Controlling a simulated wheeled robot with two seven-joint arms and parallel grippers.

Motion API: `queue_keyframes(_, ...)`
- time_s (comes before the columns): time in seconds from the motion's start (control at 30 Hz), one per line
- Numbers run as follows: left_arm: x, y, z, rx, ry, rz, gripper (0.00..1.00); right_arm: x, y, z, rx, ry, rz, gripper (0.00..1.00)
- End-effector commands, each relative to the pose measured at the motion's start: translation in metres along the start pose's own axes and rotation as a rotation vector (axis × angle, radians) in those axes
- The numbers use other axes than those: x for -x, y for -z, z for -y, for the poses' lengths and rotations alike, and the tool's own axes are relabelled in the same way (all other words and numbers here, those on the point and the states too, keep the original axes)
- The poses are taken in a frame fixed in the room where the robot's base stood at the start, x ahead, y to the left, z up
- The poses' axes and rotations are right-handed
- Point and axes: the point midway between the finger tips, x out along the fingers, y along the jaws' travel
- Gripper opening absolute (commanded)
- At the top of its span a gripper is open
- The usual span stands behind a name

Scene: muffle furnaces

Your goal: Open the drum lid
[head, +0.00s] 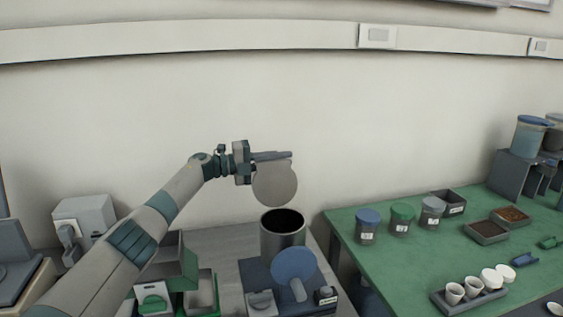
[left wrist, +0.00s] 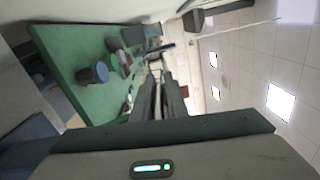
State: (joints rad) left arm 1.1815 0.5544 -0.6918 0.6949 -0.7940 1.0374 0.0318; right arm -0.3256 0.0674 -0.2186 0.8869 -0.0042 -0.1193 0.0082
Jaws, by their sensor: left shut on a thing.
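The drum (head: 283,240) is a grey metal cylinder standing open at the top, with a dark inside. The drum lid (head: 274,187), a round pale grey disc, is tilted nearly upright just above the drum's rim. My left gripper (head: 272,156) reaches in from the left and is shut at the lid's top edge. The part of the lid between the fingers is hidden. I cannot tell whether the lid's lower edge is apart from the rim. In the left wrist view the dark fingers (left wrist: 162,95) show close together; the lid is not clear there. My right gripper is not in view.
A blue disc (head: 294,264) on a stem stands in front of the drum on a dark blue base. The green table (head: 380,260) at right holds lidded jars (head: 402,217), trays and white cups (head: 454,292).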

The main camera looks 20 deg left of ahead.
Motion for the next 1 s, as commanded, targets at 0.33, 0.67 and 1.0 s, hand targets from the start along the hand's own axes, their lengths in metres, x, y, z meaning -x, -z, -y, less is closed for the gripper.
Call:
queue_keyframes(0.33, 0.000, 0.002, -0.007, 0.001, -0.011, -0.002, 0.27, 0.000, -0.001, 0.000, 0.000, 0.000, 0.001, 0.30)
queue_keyframes(0.67, 0.000, 0.001, -0.004, 0.000, -0.006, -0.001, 0.29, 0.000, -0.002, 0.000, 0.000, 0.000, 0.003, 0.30)
queue_keyframes(1.0, 0.025, 0.000, -0.005, -0.002, -0.006, 0.000, 0.29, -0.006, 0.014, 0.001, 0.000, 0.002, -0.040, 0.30)
